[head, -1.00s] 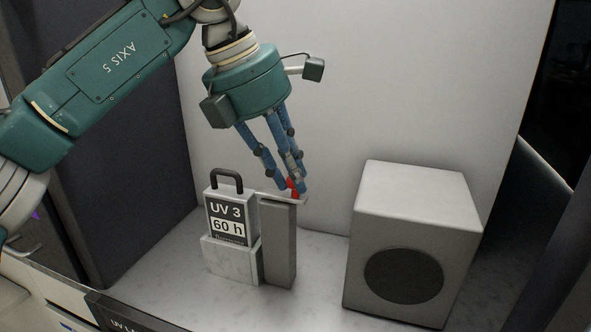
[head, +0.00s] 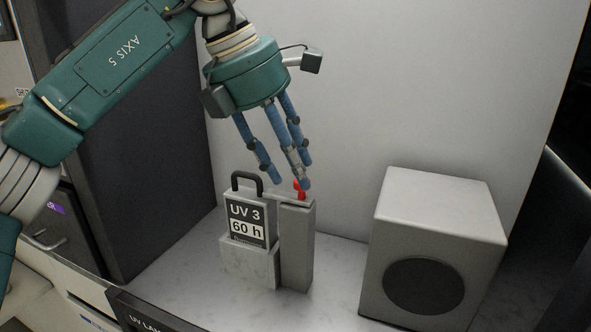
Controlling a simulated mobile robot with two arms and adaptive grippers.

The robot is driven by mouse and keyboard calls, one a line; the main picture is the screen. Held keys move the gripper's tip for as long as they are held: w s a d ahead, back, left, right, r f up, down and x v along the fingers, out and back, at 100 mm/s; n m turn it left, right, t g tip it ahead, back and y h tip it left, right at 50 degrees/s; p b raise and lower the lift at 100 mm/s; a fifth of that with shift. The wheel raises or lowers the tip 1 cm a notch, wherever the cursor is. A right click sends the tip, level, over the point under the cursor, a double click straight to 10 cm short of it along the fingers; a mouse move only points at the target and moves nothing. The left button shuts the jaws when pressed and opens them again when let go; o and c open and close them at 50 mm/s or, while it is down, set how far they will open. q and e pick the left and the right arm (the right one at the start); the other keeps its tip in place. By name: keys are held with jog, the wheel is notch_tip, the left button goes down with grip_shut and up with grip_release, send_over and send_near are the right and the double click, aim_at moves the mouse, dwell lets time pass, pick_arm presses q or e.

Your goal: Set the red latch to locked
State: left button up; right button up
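The red latch (head: 300,195) is a small red piece on top of a narrow grey post (head: 297,250). It is partly hidden behind my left gripper's fingers. My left gripper (head: 284,180) has blue fingers and comes down from above. One finger stands apart at the left; the others are at the latch, and I cannot tell whether they touch it. The fingers are spread and hold nothing that I can see. A grey cartridge labelled "UV 3 60 h" (head: 246,220) with a black handle stands just left of the post. My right gripper is not in view.
A grey box with a round dark disc (head: 434,240) stands to the right. A dark panel (head: 140,150) rises at the left, and a pale wall (head: 400,90) is behind. The pale floor between post and box is clear.

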pick_arm(q)
jog(key=s+a, duration=0.5)
jog(key=a, duration=0.5)
jog(key=shift+s+a+f, duration=0.15)
jog(key=shift+s+a, duration=0.15)
